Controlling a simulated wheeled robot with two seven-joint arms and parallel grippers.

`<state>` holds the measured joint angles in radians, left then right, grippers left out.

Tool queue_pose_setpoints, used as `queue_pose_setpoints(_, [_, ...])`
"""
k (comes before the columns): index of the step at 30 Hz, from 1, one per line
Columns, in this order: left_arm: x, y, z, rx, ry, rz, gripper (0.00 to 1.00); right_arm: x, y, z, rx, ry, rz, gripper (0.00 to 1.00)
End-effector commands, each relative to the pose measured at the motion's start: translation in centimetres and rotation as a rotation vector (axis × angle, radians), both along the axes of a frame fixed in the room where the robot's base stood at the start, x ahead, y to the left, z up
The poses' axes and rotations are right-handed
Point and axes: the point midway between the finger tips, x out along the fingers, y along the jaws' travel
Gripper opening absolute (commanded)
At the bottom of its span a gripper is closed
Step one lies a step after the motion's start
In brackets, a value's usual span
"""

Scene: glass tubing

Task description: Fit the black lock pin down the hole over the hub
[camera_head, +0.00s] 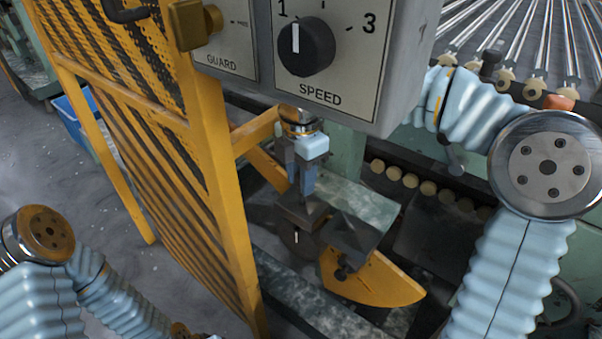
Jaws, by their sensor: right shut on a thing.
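My right gripper (303,190) points down below the control box, its blue fingers shut just above a dark grey block (302,210). The black lock pin cannot be made out; the fingers or the block may hide it. Below the block is a dark rounded part (297,240) with a short white mark, possibly the hub. The hole itself is not visible from here. A yellow quarter-round plate (378,282) lies to the right of it, partly under a dark flat plate (353,235). My left arm enters at the lower left, and its gripper is out of view.
The control box (410,75) with a black SPEED knob (305,46) hangs over the work spot. A yellow mesh guard (212,150) stands close on the left. Glass tubes (545,40) lie at the upper right. A blue bin (75,115) stands on the floor behind the guard.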

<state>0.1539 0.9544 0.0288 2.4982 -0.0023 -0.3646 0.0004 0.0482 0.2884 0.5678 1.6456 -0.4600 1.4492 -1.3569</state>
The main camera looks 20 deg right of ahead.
Motion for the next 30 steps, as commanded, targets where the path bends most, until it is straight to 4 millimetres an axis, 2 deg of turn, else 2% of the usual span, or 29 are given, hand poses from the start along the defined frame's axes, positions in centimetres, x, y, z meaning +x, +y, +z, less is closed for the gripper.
queue_pose_setpoints(30, [0.0,0.0,-1.6,0.0,0.0,0.0,0.62,0.0,0.0,-2.6,0.0,0.0,0.0,0.02])
